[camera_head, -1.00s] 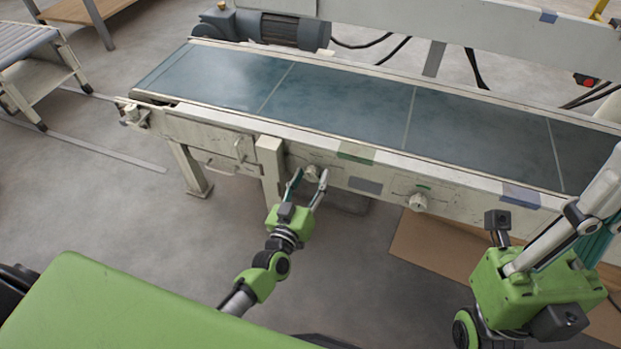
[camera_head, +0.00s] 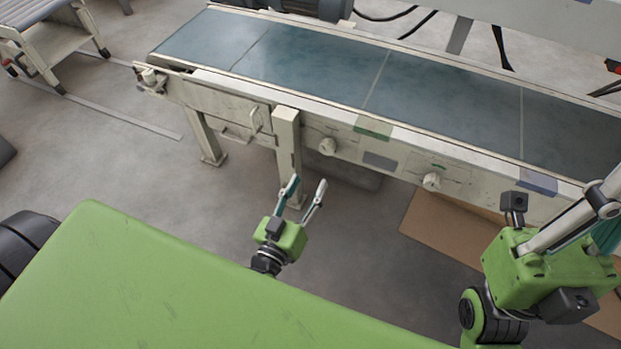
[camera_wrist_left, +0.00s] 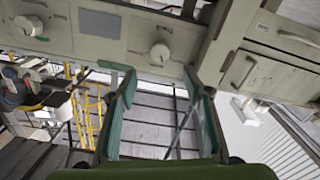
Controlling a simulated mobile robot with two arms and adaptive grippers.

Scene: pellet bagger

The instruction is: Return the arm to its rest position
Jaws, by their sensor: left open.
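My left gripper (camera_head: 306,187) is open and empty in the head view, in front of the conveyor and below its side panel. It is apart from the panel and its knobs. In the left wrist view its two teal-padded fingers (camera_wrist_left: 163,95) stand apart with nothing between them. The near knob (camera_head: 327,146) is on the panel above and to the right of the gripper; it also shows in the left wrist view (camera_wrist_left: 160,54). My right gripper (camera_head: 600,235) is at the right edge, its fingers partly cut off, so its opening does not show clearly.
The conveyor (camera_head: 322,73) with its blue-grey belt runs across the top. A second knob (camera_head: 432,181) is farther right. A support leg (camera_head: 287,150) stands just behind the left gripper. A cardboard sheet (camera_head: 440,228) lies at right.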

